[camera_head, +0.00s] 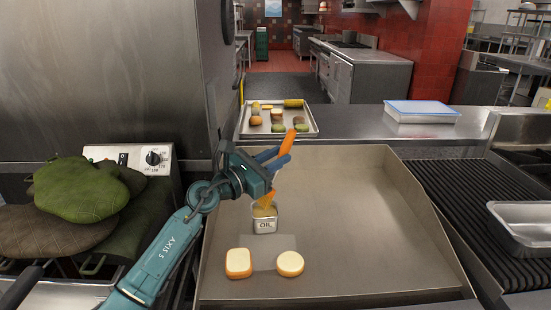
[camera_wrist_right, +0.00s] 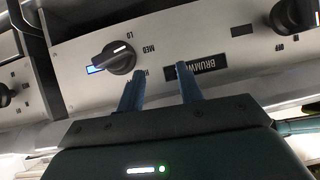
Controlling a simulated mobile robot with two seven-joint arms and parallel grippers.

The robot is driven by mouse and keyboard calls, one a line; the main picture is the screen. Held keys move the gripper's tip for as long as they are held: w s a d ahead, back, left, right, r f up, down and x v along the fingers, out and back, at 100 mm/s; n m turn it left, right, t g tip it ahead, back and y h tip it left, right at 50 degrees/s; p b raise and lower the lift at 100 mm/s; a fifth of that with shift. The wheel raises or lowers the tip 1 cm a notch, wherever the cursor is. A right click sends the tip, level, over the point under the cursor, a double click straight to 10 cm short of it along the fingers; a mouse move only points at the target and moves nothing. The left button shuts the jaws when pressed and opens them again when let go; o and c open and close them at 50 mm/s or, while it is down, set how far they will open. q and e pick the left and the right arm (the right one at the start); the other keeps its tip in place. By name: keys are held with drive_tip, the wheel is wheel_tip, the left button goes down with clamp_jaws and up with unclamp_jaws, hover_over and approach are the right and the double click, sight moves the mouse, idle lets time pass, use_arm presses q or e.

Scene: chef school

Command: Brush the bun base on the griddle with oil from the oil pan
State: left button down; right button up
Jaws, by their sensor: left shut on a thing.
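My left gripper (camera_head: 277,160) is shut on an orange-handled brush (camera_head: 291,137) above the griddle (camera_head: 350,210). The brush tilts, and its yellowish bristle end is at the mouth of the small metal oil pan (camera_head: 265,226), labelled OIL. How deep the bristles sit in it is hard to tell. Two pale-topped bread pieces lie on the griddle in front of the pan: a squarish one (camera_head: 239,263) and a round one (camera_head: 290,264). I cannot tell which is the bun base. My right gripper (camera_wrist_right: 160,82) is open and empty in the right wrist view, before a control panel.
A tray of food (camera_head: 305,121) and a blue-lidded container (camera_head: 421,111) stand on the counter behind the griddle. Green mitts (camera_head: 82,190) are piled at the left. A ribbed grill (camera_head: 450,205) with a metal pan (camera_head: 520,235) is at the right. The griddle's right half is clear.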

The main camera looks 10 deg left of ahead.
use_arm(q)
wheel_tip(320, 180, up, 5)
drive_tip(key=p, duration=0.3)
drive_tip(key=shift+f+p, duration=0.15)
drive_tip(key=shift+p, duration=0.25)
use_arm(e)
drive_tip(key=shift+s+d+m+g+h, duration=0.15)
drive_tip(key=shift+d+h, duration=0.1)
drive_tip(key=shift+d, duration=0.25)
drive_tip(key=shift+s+d+m+g+h, duration=0.15)
drive_tip(key=shift+d+h, duration=0.1)
drive_tip(key=shift+d, duration=0.2)
drive_tip(key=shift+a+r, duration=0.1)
drive_tip(key=shift+a, duration=0.05)
